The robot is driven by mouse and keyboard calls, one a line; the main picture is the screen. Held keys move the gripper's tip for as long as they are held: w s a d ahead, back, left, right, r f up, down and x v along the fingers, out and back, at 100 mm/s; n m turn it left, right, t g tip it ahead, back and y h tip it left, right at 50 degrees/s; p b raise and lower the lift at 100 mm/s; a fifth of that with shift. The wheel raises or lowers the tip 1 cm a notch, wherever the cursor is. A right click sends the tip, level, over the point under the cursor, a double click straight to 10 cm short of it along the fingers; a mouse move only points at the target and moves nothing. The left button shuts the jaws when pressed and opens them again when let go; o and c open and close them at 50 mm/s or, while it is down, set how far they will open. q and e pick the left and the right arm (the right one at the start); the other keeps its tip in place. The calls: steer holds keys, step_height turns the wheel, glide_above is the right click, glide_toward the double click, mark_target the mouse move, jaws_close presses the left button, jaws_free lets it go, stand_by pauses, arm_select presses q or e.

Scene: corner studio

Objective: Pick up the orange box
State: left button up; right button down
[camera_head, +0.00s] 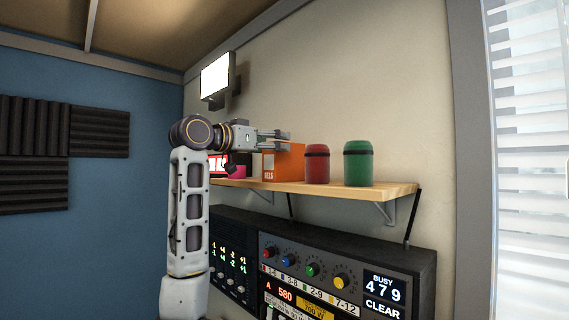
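My arm hides part of the shelf's left end. My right gripper is not in view.
A red canister (317,164) and a green canister (358,164) stand right of the box. A pink object (238,171) is left of it, partly hidden. A wall lamp (217,77) hangs above. A control panel (340,270) sits below the shelf.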

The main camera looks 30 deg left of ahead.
arm_select(q)
steer(key=shift+p+x, duration=0.8)
steer(key=shift+x, duration=0.75)
steer(key=shift+p+x, duration=0.3)
steer(key=shift+x, duration=0.75)
steer(key=shift+c, duration=1)
steer(key=c, duration=1.1)
steer(key=shift+r, duration=0.25)
steer(key=shift+c, duration=0.3)
steer(key=shift+r, duration=4.8)
